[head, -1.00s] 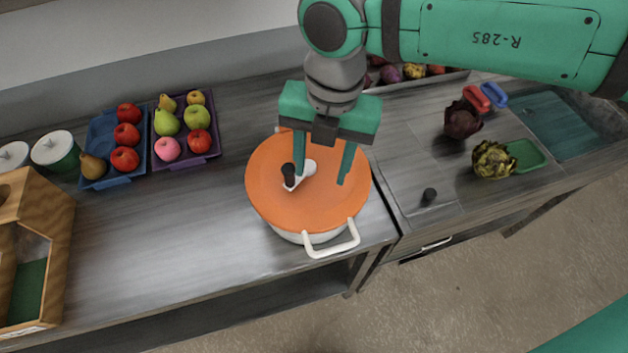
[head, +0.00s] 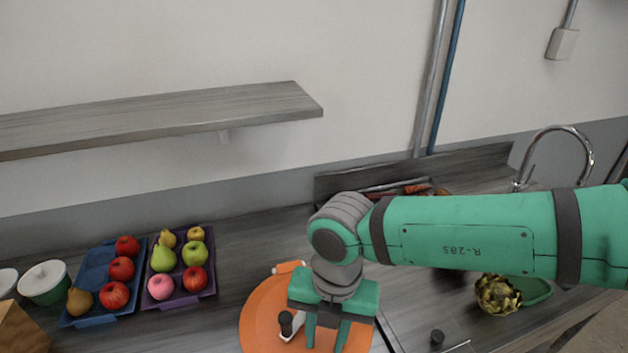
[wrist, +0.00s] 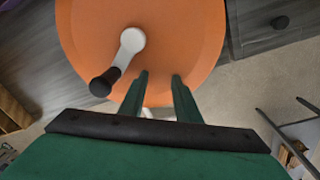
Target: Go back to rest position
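My gripper (head: 326,335) is over the right part of the orange lid (head: 262,312), and its fingers point down. In the wrist view my gripper (wrist: 160,80) shows two green fingers with a clear gap and nothing between them. The orange lid (wrist: 180,35) has a white handle with a black knob (wrist: 104,82), which stands to the left of the fingers, apart from them. I cannot tell how far above the lid the fingertips are. The pot under the lid is mostly out of the head view.
A blue tray (head: 90,321) and a purple tray (head: 188,304) hold fruit at the left. A wall shelf (head: 160,115) hangs above. An artichoke (head: 497,295) and a tap (head: 560,140) are at the right.

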